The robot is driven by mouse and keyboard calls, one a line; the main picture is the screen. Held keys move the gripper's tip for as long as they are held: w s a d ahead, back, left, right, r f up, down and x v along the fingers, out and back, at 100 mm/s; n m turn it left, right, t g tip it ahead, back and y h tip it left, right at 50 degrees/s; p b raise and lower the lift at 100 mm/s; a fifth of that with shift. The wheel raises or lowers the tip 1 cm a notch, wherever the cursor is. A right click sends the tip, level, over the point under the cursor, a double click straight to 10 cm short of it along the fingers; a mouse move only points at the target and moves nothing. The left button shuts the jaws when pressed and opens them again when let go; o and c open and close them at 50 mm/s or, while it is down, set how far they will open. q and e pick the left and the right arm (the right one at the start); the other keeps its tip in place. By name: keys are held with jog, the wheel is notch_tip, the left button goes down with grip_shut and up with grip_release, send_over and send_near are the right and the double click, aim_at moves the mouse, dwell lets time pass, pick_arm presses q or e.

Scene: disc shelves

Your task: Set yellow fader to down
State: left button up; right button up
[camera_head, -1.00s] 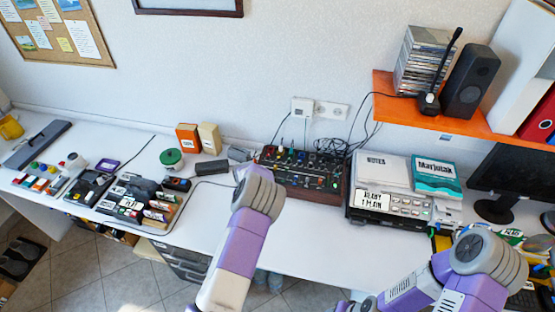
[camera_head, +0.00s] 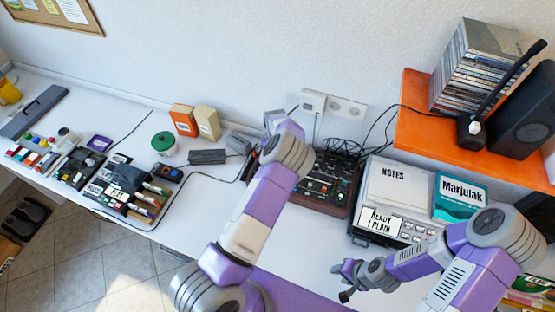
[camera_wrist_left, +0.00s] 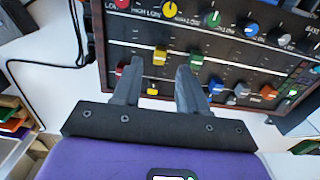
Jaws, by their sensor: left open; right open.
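The dark mixer panel (camera_head: 332,183) with a wooden edge stands on the white table, partly behind my left arm. It also fills the top of the left wrist view (camera_wrist_left: 225,62). There, a yellow cap (camera_wrist_left: 160,56) lies between the open fingers of my left gripper (camera_wrist_left: 160,68), close to the tips. Another yellow cap (camera_wrist_left: 152,90) shows lower down between the fingers. A yellow knob (camera_wrist_left: 167,10) is in the top row. Contact cannot be told. My left fingers are not clear in the head view. My right gripper (camera_head: 348,281) is open and empty, above the front of the table.
A device with a READY I PLAIN label (camera_head: 384,222) stands right of the mixer, with a Marjutak box (camera_head: 461,197) beside it. An orange shelf (camera_head: 420,135) overhangs the right side. Black cables (camera_head: 375,125) run behind the mixer. Small boxes and a green-lidded tub (camera_head: 163,142) stand left.

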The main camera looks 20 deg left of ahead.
pick_arm(q)
jog(key=shift+f, duration=2.3)
jog(key=shift+w, duration=0.1)
jog(key=shift+c, duration=0.4)
grip_shut()
